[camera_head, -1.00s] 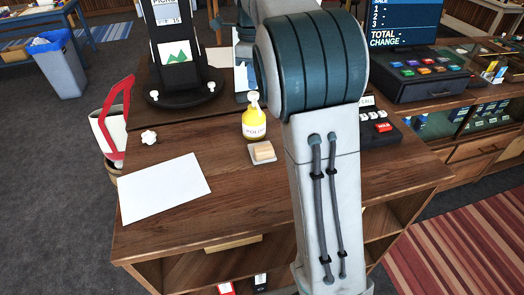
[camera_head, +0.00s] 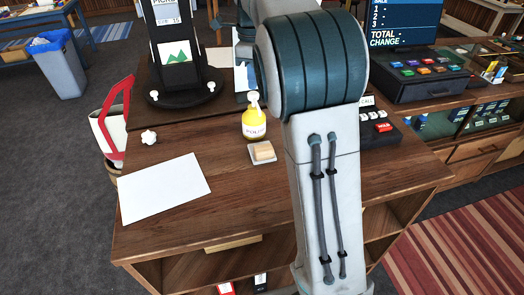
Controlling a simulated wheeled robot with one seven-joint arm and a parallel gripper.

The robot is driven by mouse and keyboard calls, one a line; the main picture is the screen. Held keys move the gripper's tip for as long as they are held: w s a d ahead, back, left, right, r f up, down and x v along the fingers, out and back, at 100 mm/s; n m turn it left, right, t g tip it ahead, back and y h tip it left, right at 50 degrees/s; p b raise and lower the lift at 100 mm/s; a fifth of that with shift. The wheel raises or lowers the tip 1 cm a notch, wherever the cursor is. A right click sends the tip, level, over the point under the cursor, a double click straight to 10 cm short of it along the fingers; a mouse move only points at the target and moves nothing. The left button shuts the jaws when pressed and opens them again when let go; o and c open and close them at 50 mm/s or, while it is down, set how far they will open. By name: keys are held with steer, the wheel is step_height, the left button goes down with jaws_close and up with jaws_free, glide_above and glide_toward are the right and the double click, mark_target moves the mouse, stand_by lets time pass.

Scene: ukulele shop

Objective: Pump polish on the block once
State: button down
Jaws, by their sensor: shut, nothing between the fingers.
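A yellow pump bottle (camera_head: 254,124) with a white pump head and a label reading polish stands upright on the wooden counter (camera_head: 250,200). A small tan block (camera_head: 263,152) lies on a pale square pad (camera_head: 253,160) just in front of the bottle, below its pump. No polish can be made out on the block at this size. My arm's large joint and link fill the picture just right of the bottle. A dark, slimmer part of my arm shows above the bottle. My gripper's fingers cannot be made out and seem hidden behind the arm.
A white sheet (camera_head: 163,188) lies at the counter's left front. A black display stand (camera_head: 181,60) rises at the back left. A card terminal (camera_head: 381,132) and a register (camera_head: 420,80) are at right.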

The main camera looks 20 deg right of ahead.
mark_target(253, 93)
steer(key=shift+f, duration=0.2)
steer(key=shift+f+b, duration=0.9)
steer(key=shift+f, duration=0.5)
steer(key=shift+r+p, duration=1.4)
steer(key=shift+r, duration=0.15)
step_height(253, 93, up, 6)
steer(key=p, duration=0.6)
